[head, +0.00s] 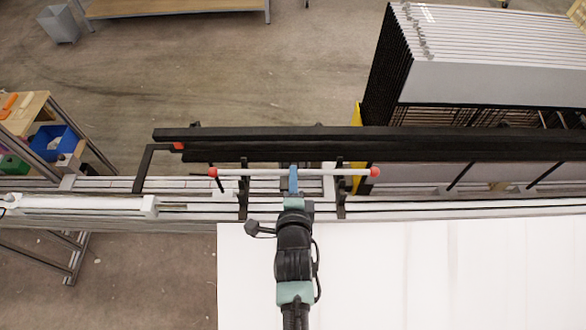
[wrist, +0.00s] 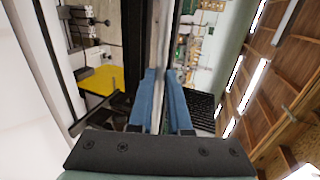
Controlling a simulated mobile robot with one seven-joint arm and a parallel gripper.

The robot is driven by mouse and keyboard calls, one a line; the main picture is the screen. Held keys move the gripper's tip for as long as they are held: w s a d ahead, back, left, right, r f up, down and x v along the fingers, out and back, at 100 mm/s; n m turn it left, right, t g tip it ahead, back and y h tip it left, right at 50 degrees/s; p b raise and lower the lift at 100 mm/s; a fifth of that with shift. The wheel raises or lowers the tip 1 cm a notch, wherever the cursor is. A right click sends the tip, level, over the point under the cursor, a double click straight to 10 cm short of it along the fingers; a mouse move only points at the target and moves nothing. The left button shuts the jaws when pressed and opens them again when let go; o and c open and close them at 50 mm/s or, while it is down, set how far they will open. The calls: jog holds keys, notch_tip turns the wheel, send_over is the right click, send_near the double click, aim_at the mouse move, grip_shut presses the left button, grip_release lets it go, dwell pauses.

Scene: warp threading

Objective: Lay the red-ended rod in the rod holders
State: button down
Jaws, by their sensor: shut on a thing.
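The red-ended rod (head: 270,172) is pale, with a red ball at each end, and lies level across the head view. My gripper (head: 293,182) has blue fingers and is shut on the rod near its middle. In the wrist view, the rod (wrist: 161,45) runs up from between the fingers of my gripper (wrist: 162,85). Two black rod holders, left (head: 243,195) and right (head: 341,195), stand on either side of my gripper. The rod crosses both holders near their upper parts. I cannot tell whether it rests in them or is just above.
Long black beams (head: 300,146) run just behind the rod. White rails (head: 110,205) extend left, and a broad white surface (head: 430,270) lies at the front right. A stack of framed panels (head: 480,80) stands at the back right. A side table with bins (head: 50,140) is at the left.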

jog(key=shift+f+b, duration=3.55)
jog(key=shift+f, duration=0.4)
jog(key=shift+a+f, duration=0.1)
jog(key=c, duration=0.8)
grip_release()
